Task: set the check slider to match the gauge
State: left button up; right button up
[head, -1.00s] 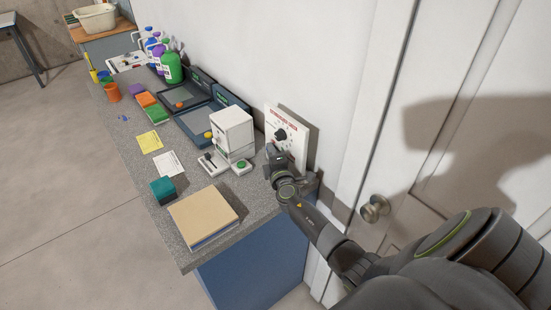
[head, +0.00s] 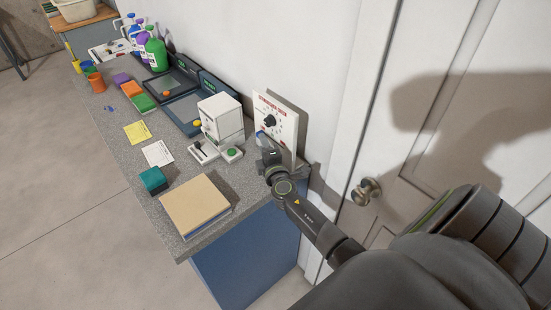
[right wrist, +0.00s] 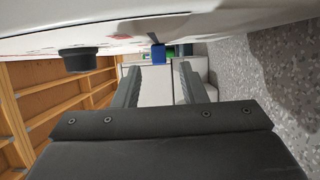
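The white check panel (head: 284,118) stands upright against the wall at the counter's far right, with red lettering and a round black knob or dial (head: 269,121). The knob juts from the panel in the right wrist view (right wrist: 80,59). A small blue piece (right wrist: 158,53), perhaps the slider's handle, sits by the panel face, between and just beyond my right fingertips (right wrist: 159,68). My right gripper (head: 264,146) is open, at the panel's lower left. I cannot tell whether it touches the blue piece. The gauge reading is too small to make out. My left gripper is out of view.
A white box (head: 221,119) with a small slider base (head: 203,151) and green button (head: 232,152) stands left of the panel. A tan-covered book (head: 195,206) and teal block (head: 153,179) lie nearer. Trays and bottles (head: 156,52) line the wall. A door (head: 430,120) is at right.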

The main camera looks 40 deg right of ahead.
jog(key=b+v, duration=0.1)
jog(key=v, duration=1.2)
jog(key=shift+s, duration=0.3)
jog(key=shift+a+r, duration=0.1)
